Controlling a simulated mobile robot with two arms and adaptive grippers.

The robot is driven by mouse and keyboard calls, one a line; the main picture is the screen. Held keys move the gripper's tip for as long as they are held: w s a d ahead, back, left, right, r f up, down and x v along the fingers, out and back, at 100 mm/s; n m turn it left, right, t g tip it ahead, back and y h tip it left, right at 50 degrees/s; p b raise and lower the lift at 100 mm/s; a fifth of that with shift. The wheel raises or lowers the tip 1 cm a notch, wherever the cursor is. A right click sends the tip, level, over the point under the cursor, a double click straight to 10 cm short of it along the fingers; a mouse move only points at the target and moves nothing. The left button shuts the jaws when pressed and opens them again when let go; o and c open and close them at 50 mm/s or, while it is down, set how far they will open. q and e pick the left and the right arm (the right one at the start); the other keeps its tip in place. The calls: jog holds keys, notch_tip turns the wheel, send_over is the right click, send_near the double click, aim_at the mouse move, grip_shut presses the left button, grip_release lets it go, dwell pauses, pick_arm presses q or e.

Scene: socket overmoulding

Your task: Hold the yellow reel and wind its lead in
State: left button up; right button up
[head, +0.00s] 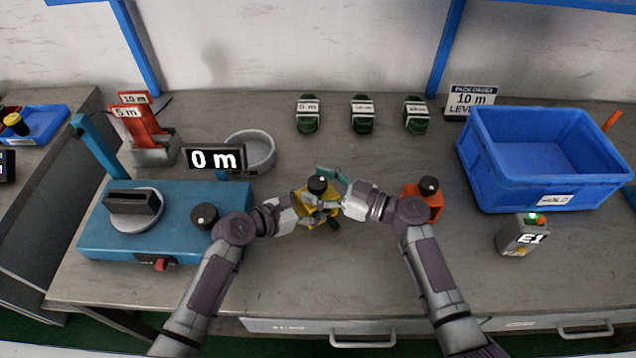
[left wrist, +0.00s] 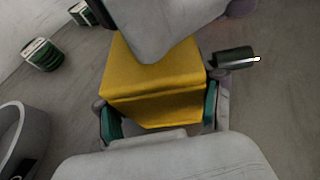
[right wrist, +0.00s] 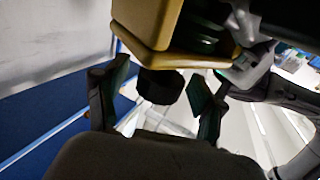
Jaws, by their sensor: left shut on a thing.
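The yellow reel (head: 304,207) is held above the middle of the table, with a black knob (head: 317,184) on it. My left gripper (left wrist: 160,116) is shut on the yellow reel, a teal pad on either side of it. My right gripper (right wrist: 160,95) is open, with its fingers on either side of the black knob (right wrist: 160,87) and gaps showing. Dark green windings (right wrist: 205,38) show inside the reel in the right wrist view. A dark green cylinder with a bright tip (left wrist: 235,57) sticks out beside the reel; I cannot tell if it ends the lead.
An orange block with a black knob (head: 425,203) stands just right. A blue machine (head: 150,235) is at left, under a "0 m" sign (head: 214,158). Several green coils (head: 362,115) lie behind. A blue crate (head: 545,190) and a grey E1 box (head: 522,236) are at right.

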jog(key=c, duration=1)
jog(key=shift+c, duration=0.2)
jog(key=shift+m+t, duration=0.4)
jog(key=m+t+h, duration=0.3)
jog(key=t, duration=0.1)
jog(key=shift+s+a, duration=0.1)
jog(key=shift+s, duration=0.05)
jog(key=shift+m+t+h, duration=1.6)
jog(key=shift+m+h, duration=0.1)
jog(key=shift+h, duration=0.4)
jog(key=o, duration=1.2)
jog(key=shift+c, duration=0.2)
